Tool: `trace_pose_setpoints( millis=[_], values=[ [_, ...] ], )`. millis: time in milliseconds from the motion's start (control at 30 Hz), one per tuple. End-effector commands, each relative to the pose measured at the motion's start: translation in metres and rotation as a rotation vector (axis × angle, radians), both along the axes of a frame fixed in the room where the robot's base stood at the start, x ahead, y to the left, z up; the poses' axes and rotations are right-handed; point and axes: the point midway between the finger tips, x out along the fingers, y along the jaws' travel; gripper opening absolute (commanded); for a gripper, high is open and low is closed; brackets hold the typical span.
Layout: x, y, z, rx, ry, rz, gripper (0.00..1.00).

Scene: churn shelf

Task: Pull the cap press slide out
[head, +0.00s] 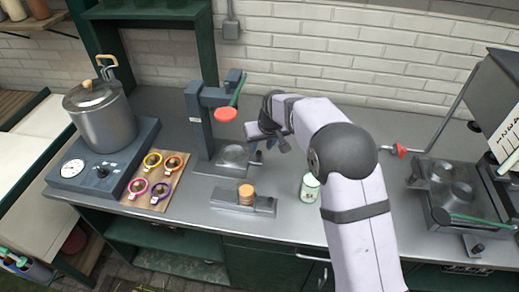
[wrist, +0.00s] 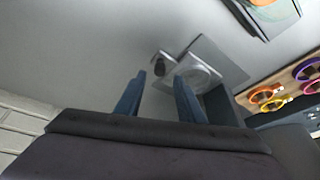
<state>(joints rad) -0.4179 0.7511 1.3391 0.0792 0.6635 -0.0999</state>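The cap press (head: 203,125) is a dark blue-grey stand with a green lever and a red pad (head: 226,114). Its slide (head: 233,154), a flat grey plate with a round disc, lies at the foot of the stand. In the wrist view the slide (wrist: 198,74) shows with a small dark knob (wrist: 160,68) on one end. My gripper (head: 268,144) is just right of the slide in the head view. In the wrist view my gripper (wrist: 158,85) is open and empty, its blue fingers apart, with the knob beyond the fingertips and between them. I see no contact.
A pot (head: 102,118) on a hot plate stands left, beside a board (head: 155,204) with several coloured ring clips. A brick wall is behind.

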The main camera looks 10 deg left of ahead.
Motion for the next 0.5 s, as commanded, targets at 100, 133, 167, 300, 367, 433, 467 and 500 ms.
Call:
trace_pose_setpoints(
  millis=[100, 133, 167, 300, 367, 433, 467, 500],
  values=[
    [0.005, 0.003, -0.012, -0.001, 0.002, 0.000, 0.35],
    [0.006, 0.004, -0.016, -0.001, 0.002, 0.000, 0.35],
    [0.007, 0.004, -0.019, -0.001, 0.002, 0.000, 0.35],
    [0.012, 0.007, -0.031, 0.000, 0.001, 0.000, 0.35],
    [0.013, 0.008, -0.036, 0.000, 0.000, 0.000, 0.35],
    [0.015, 0.009, -0.039, 0.000, -0.001, 0.000, 0.35],
    [0.015, 0.009, -0.040, 0.000, -0.001, 0.000, 0.35],
    [0.015, 0.009, -0.042, 0.000, -0.001, 0.000, 0.35]
  ],
)
